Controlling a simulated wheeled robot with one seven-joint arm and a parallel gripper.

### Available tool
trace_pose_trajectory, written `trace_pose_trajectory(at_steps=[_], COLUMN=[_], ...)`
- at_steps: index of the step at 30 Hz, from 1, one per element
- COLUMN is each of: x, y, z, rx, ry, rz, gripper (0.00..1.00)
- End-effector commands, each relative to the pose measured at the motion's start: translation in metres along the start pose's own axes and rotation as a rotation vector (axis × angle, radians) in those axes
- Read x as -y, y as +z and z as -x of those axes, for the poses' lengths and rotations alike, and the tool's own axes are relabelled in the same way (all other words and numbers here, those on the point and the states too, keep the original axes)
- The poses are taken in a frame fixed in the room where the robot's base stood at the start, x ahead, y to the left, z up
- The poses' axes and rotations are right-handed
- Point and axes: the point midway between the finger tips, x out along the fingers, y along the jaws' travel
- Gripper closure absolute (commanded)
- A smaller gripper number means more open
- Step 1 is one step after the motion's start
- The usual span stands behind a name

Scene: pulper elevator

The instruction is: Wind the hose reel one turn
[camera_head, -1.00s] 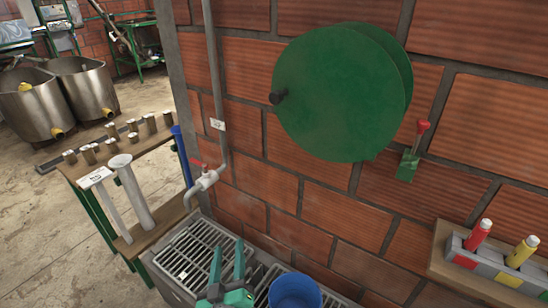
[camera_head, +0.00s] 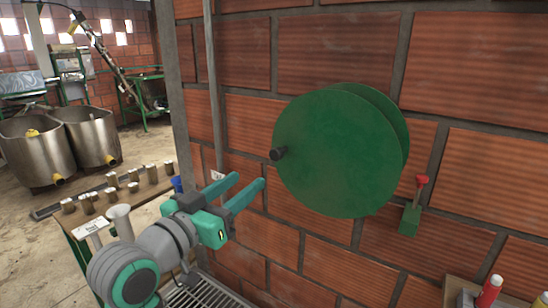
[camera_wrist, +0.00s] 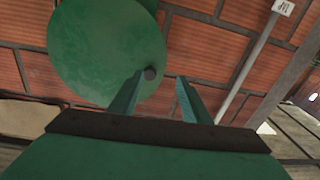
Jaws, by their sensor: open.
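My fingers (camera_wrist: 160,82) stand apart, and the knob does not look gripped.
A red-handled green lever (camera_head: 411,207) is on the wall right of the reel. A grey pipe (camera_head: 213,90) runs down the wall at left. A metal grate (camera_head: 205,290) lies below. A bench with several small cups (camera_head: 112,180) is at left. Bottles (camera_head: 488,291) stand lower right.

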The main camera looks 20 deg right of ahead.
Motion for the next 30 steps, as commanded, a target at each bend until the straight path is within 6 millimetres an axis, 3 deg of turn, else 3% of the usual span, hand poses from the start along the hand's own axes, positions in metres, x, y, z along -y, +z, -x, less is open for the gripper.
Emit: trace_pose_trajectory(at_steps=[3, 11, 24, 30], x=[-0.010, -0.017, -0.020, -0.020], y=[-0.019, -0.027, -0.024, -0.023], z=[0.002, -0.005, -0.077, -0.098], rx=[0.023, 0.042, 0.041, 0.041], ry=[0.028, 0.047, 0.046, 0.045], rz=[-0.048, -0.073, -0.072, -0.072], gripper=[0.57, 0.57, 0.57, 0.57])
